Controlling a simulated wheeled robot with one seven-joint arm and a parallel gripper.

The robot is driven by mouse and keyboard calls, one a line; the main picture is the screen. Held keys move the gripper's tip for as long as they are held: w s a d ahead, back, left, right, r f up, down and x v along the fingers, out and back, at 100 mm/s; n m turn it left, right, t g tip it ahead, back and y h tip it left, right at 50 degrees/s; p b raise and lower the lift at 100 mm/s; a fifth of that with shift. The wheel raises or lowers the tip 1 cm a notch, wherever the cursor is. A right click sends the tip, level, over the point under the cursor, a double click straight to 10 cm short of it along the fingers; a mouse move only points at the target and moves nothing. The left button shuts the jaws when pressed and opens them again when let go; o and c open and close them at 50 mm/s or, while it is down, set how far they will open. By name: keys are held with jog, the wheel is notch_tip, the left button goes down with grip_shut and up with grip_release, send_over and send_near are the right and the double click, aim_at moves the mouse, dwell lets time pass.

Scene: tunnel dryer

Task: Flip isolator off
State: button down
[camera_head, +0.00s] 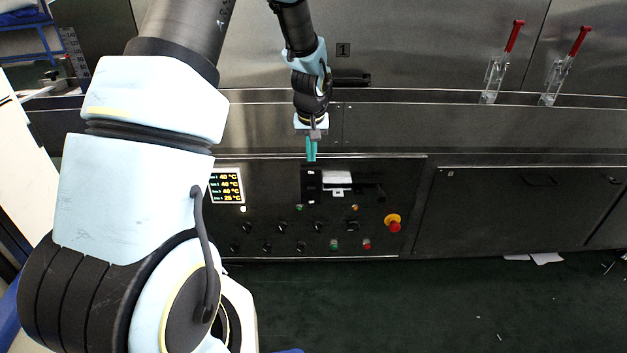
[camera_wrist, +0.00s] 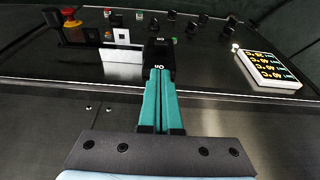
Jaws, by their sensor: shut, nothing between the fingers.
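The isolator is most likely the black block (camera_head: 311,187) on the dark control panel, with small white lettering near its top and bottom. In the wrist view the block (camera_wrist: 160,50) stands just beyond my fingertips, and the lettering nearest me reads "On". My gripper (camera_head: 311,160) points down at the block's upper end. In the wrist view my gripper (camera_wrist: 160,72) has its two green fingers together with nothing between them. The tips overlap the block's near edge; I cannot tell whether they touch. The lever position is unclear.
A white label (camera_head: 337,177) and dark bar lie right of the block. A red emergency button (camera_head: 394,223), several knobs and a lit temperature display (camera_head: 227,185) surround it. A ledge (camera_head: 385,125) runs above the panel. Two red-handled clamps (camera_head: 497,65) (camera_head: 563,68) stand upper right.

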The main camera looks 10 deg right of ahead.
jog(key=b, duration=0.1)
send_near(311, 185)
jog(key=x, duration=0.5)
jog(key=shift+s+f, duration=0.2)
jog(key=shift+f+b, duration=0.1)
jog(key=shift+b, duration=0.2)
